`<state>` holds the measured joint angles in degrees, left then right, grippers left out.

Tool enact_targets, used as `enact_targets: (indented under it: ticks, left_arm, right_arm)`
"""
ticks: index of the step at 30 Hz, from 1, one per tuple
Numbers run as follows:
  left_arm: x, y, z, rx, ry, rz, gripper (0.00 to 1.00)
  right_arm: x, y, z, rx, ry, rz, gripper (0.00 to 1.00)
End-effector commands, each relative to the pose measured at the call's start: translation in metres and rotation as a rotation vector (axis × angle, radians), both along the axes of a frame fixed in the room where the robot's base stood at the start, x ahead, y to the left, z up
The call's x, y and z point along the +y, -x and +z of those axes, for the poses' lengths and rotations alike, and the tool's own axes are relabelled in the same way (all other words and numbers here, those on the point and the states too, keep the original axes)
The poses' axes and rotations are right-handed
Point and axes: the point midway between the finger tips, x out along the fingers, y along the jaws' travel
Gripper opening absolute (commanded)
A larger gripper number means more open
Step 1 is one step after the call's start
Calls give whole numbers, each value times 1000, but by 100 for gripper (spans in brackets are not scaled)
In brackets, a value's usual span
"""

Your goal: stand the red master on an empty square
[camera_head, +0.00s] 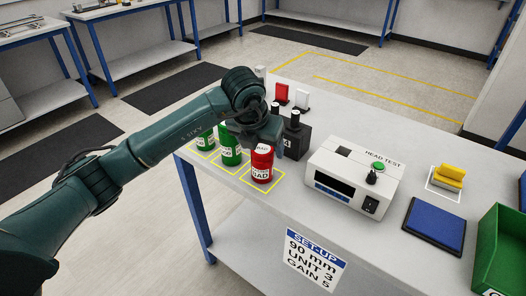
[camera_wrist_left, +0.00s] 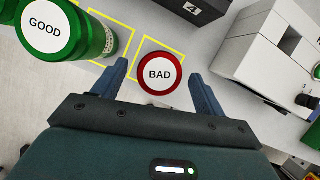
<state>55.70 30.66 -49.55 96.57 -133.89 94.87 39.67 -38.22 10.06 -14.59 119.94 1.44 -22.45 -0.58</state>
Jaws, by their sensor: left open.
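The red master (camera_head: 262,165) stands upright in a yellow-outlined square (camera_head: 276,180) at the right end of a row on the bench. Its round cap, marked BAD, faces up in the left wrist view (camera_wrist_left: 160,73). My left gripper (camera_head: 270,141) is over it from above. In the left wrist view its two fingers (camera_wrist_left: 159,72) are apart, one on each side of the red master, with gaps showing. Two green masters stand to its left: the nearer (camera_head: 230,152) and the farther (camera_head: 205,139), both on outlined squares. My right gripper is not in view.
A black block (camera_head: 293,140) with a 4 on it stands close behind the red master. The white HEAD TEST box (camera_head: 350,172) is to the right. Farther right are a blue pad (camera_head: 434,226), a yellow piece (camera_head: 450,176) and a green bin (camera_head: 500,245).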

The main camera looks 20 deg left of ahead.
Motion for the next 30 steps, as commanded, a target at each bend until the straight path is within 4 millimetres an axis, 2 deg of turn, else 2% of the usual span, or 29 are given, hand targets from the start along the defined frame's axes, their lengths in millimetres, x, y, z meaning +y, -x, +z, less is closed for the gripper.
enact_targets:
  ticks: [3,10,15,20,23,25,27,29,30]
  left_arm:
    - [2,10,27,-7,0,-1,72]
    - [3,25,65,-5,1,2,72]
    - [4,31,77,-3,1,1,72]
    - [-1,34,74,10,17,-16,72]
    - [-28,47,52,65,122,-107,72]
    - [-65,70,30,136,285,-220,72]
    - [-111,103,14,220,528,-331,72]
    - [-146,133,14,284,779,-396,72]
    - [-165,150,20,321,954,-412,72]
  right_arm:
    - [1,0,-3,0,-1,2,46]
    - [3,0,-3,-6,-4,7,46]
    - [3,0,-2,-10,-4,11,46]
    - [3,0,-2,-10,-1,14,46]
    - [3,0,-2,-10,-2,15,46]
    - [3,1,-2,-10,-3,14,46]
    - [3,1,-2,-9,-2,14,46]
    - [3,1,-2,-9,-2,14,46]
    - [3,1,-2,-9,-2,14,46]
